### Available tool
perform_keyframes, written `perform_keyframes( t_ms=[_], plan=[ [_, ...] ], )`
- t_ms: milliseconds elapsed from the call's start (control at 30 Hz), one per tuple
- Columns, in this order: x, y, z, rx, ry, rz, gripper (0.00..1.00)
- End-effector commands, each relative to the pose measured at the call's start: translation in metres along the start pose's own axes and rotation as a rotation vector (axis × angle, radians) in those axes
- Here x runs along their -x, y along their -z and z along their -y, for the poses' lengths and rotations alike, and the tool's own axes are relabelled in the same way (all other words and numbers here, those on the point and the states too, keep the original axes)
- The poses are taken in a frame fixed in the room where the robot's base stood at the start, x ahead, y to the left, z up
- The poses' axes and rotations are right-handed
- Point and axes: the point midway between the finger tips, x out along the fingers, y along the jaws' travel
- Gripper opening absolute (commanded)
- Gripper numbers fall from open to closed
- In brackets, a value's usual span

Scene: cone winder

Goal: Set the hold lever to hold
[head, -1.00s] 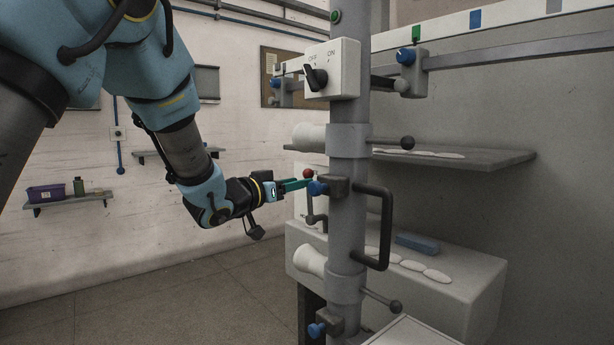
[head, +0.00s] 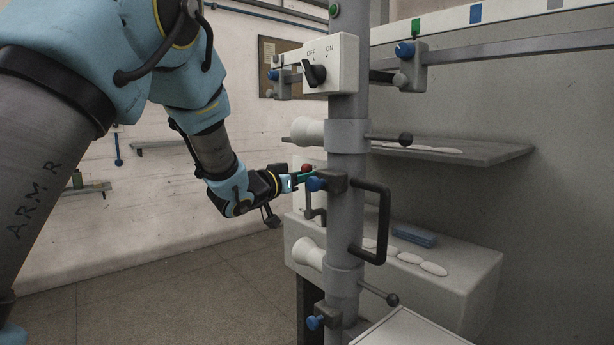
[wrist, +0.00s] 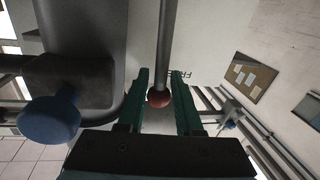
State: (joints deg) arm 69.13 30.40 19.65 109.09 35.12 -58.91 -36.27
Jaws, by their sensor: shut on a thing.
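The hold lever is a grey rod (wrist: 166,40) with a red ball knob (wrist: 159,98), which also shows in the head view (head: 307,168) just left of the grey post (head: 345,190). My gripper (head: 306,176) reaches in from the left with its teal fingers at the knob. In the wrist view my gripper (wrist: 160,76) has one finger on each side of the knob and is shut on it. The rod runs away upward in that picture. Part of a label, apparently starting "FR", is half hidden behind a finger. The lever's pivot is hidden.
A blue knob (head: 316,184) on a dark clamp sits close to my fingers, and looms at left in the wrist view (wrist: 50,118). A dark loop handle (head: 384,222) stands right of the post. An OFF/ON switch box (head: 330,66) is above. Open floor lies left.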

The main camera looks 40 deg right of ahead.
Motion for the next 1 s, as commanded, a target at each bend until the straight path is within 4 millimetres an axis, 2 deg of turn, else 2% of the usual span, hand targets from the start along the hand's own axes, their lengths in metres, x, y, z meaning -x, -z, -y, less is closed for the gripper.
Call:
perform_keyframes(
  t_ms=[33, 100, 1000],
  plan=[
    [0.0001, 0.0002, 0.0, 0.0, 0.0, 0.0, 0.08],
    [0.0001, 0.0003, 0.0, 0.0, 0.0, 0.0, 0.0],
    [-0.0004, 0.0092, 0.0, -0.003, -0.001, -0.017, 0.0]
  ],
)
